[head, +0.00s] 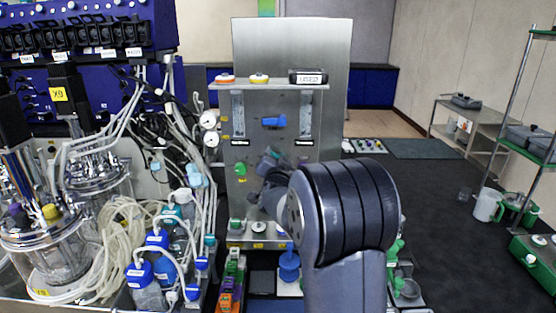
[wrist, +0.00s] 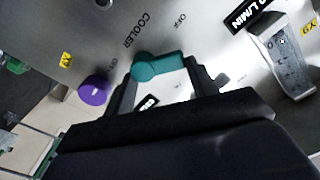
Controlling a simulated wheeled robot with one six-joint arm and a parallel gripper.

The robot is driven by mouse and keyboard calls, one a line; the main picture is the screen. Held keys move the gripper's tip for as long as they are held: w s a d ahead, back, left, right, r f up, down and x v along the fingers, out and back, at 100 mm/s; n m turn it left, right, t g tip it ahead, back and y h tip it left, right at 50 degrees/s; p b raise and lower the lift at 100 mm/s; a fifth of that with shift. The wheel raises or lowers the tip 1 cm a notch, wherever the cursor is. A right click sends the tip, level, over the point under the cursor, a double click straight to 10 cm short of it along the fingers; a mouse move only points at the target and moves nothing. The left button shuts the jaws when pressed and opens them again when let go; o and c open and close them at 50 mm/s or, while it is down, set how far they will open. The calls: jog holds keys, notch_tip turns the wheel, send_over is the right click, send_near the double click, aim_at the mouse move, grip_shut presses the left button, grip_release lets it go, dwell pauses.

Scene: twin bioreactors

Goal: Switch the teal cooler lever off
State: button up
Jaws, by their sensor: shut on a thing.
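The teal cooler lever (wrist: 157,66) shows in the wrist view on the steel panel, beside the printed word COOLER. Its round hub is at the left and its handle runs to the right, below the OFF mark rather than in line with it. My gripper (wrist: 163,72) has one finger at each side of the lever and is shut on it. In the head view my gripper (head: 272,180) is at the panel's face, and my arm hides most of the lever there.
A purple knob (wrist: 94,90) sits left of the lever, and a clear flow meter (wrist: 290,62) stands to the right. On the panel (head: 340,70) are a blue lever (head: 273,122) above and a green knob (head: 239,169) to the left. Glass vessels and tubing (head: 125,225) crowd the left.

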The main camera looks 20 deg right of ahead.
jog(key=shift+c, duration=1.3)
jog(key=shift+w+a+f+n, duration=0.1)
jog(key=shift+f+n, duration=0.05)
jog(key=shift+n, duration=0.9)
jog(key=shift+a+f+n, duration=0.1)
jog(key=shift+a+n, duration=0.05)
jog(key=shift+n, duration=0.95)
jog(key=shift+w+a+f+n, duration=0.1)
jog(key=shift+f+n, duration=0.05)
jog(key=shift+n, duration=0.9)
jog(key=o, duration=1)
